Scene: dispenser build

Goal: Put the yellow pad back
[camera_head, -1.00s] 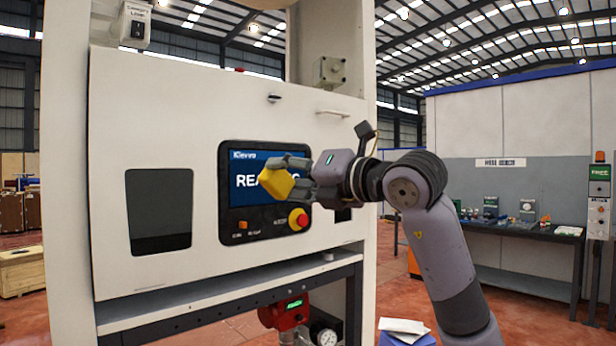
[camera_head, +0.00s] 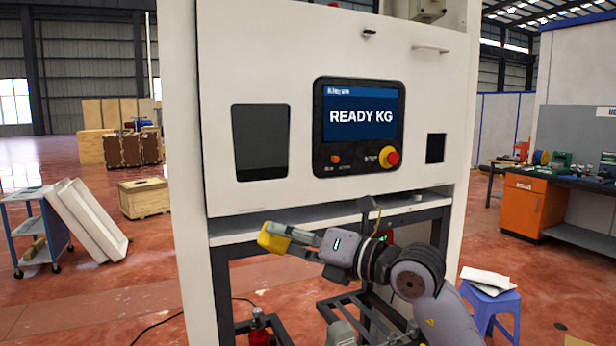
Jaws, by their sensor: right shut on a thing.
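The yellow pad (camera_head: 272,239) is a small block held at the tips of my right gripper (camera_head: 282,236). The gripper is shut on it, and its fingers hide part of the pad. The pad is in the air at about the height of the white ledge (camera_head: 297,217) of the machine, in front of its dark lower frame. I cannot tell how far it is from the ledge. My left gripper is not in view.
The white machine (camera_head: 229,50) carries a screen panel (camera_head: 358,119) reading READY KG and a red stop button (camera_head: 390,157). A blue cart (camera_head: 38,232) with leaning white trays (camera_head: 92,220) stands left. A blue stool (camera_head: 493,309) holds white sheets at right.

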